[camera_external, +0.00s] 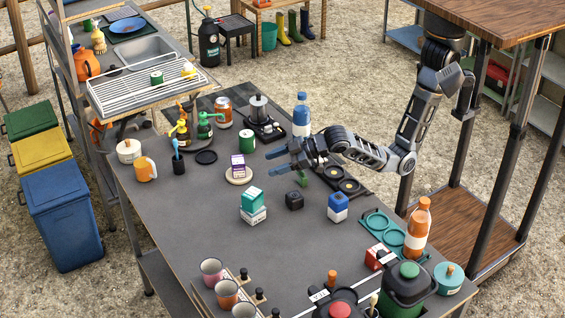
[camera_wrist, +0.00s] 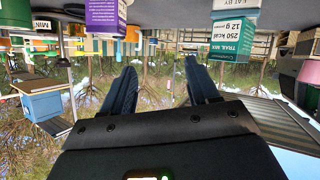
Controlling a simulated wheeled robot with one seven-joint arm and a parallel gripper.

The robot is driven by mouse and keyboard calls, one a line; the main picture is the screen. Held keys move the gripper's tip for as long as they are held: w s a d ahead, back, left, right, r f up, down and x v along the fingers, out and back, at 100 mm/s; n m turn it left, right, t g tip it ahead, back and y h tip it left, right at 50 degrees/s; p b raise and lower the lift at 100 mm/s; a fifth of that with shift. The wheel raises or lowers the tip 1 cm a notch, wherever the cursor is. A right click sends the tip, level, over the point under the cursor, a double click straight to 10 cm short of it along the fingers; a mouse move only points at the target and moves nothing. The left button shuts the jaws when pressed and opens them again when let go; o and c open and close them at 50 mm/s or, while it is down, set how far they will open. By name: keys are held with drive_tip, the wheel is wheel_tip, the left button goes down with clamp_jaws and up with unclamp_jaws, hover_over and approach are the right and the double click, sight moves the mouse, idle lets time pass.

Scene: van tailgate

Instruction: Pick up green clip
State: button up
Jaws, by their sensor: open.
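My gripper (camera_external: 277,162) is open and empty above the dark table, its fingers pointing left in the external view. In the wrist view the two dark blue fingers (camera_wrist: 160,75) are spread with nothing between them. A small green thing (camera_external: 303,179) shows just below my gripper, partly hidden by it; it may be the green clip. I cannot make out a green clip in the wrist view.
A purple carton (camera_external: 238,164) stands on a round coaster left of my gripper. A teal carton (camera_external: 252,199), black cube (camera_external: 294,200) and blue-and-white block (camera_external: 338,206) stand nearer. A blue-capped bottle (camera_external: 301,114) stands behind my gripper. The table's middle front is clear.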

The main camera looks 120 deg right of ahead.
sight(301, 176)
drive_tip(key=s+n+y, duration=0.1)
drive_tip(key=s, duration=0.2)
drive_tip(key=s+n+t+y+p, duration=0.1)
drive_tip(key=s, duration=0.2)
drive_tip(key=s+n+t+y, duration=0.1)
drive_tip(key=s, duration=0.3)
drive_tip(key=shift+d+r+p, duration=0.3)
drive_tip(key=shift+d, duration=0.1)
drive_tip(key=s+f+y, duration=0.1)
drive_tip(key=s, duration=0.2)
drive_tip(key=s+f+y+p, duration=0.1)
drive_tip(key=s, duration=0.2)
drive_tip(key=s+a+f+y, duration=0.1)
drive_tip(key=s+f, duration=0.1)
drive_tip(key=s, duration=0.1)
drive_tip(key=shift+a+g, duration=0.1)
drive_tip(key=shift+g, duration=0.3)
drive_tip(key=shift+p+x, duration=0.35)
drive_tip(key=shift+x, duration=3.45)
clamp_jaws()
drive_tip(key=shift+r, duration=0.15)
